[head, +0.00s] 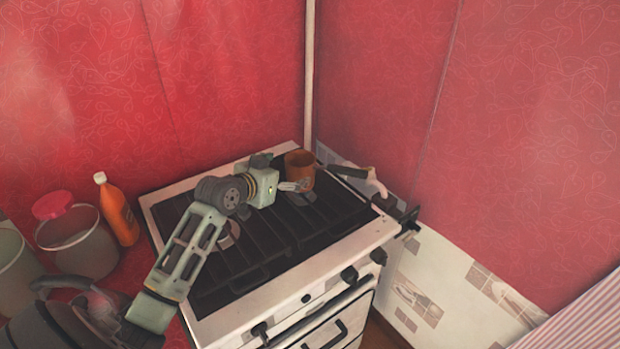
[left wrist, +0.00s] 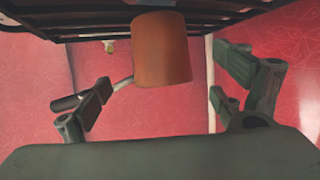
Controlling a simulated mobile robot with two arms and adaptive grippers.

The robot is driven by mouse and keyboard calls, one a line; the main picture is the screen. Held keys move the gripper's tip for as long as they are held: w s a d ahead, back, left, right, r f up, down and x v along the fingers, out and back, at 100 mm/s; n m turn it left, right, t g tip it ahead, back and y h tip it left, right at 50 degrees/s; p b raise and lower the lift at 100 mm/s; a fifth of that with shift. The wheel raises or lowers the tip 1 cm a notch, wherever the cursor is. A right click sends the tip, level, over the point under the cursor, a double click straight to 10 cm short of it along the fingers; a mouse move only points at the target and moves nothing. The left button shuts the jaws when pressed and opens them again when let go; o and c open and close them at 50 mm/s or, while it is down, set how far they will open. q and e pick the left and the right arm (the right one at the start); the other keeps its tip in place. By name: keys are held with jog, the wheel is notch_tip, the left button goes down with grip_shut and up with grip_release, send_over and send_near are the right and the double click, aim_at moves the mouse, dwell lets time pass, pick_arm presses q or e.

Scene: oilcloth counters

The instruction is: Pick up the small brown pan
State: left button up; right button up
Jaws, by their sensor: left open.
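The small brown pan (head: 299,168) stands at the back right corner of the stove top, with its dark handle (head: 348,171) pointing right. My left gripper (head: 292,186) is open just in front of the pan's body, low over the burner grate. In the left wrist view the picture is upside down: the brown pan (left wrist: 161,50) shows between the two spread fingers of my left gripper (left wrist: 162,94), with a gap on both sides. I cannot tell how far the fingertips reach past it. My right gripper is not in view.
The white stove (head: 230,326) has a black grate (head: 285,245) and knobs along its front. Red walls close off the back and right.

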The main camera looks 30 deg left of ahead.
aim_at(292, 171)
pick_arm(q)
jog(key=x, duration=0.2)
jog(key=shift+w+f, duration=0.2)
jog(key=shift+w, duration=0.05)
jog(key=shift+w+p, duration=0.35)
jog(key=x, duration=0.4)
jog(key=shift+w+a+f+p, duration=0.1)
jog(key=shift+f+p, duration=0.15)
jog(key=shift+p, duration=0.15)
jog(key=shift+w+f, duration=0.1)
jog(key=shift+w, duration=0.1)
jog(key=shift+s, duration=0.1)
jog(key=shift+c, duration=0.3)
jog(key=c, duration=1.8)
jog(key=shift+r, duration=0.2)
jog(key=shift+c, duration=0.2)
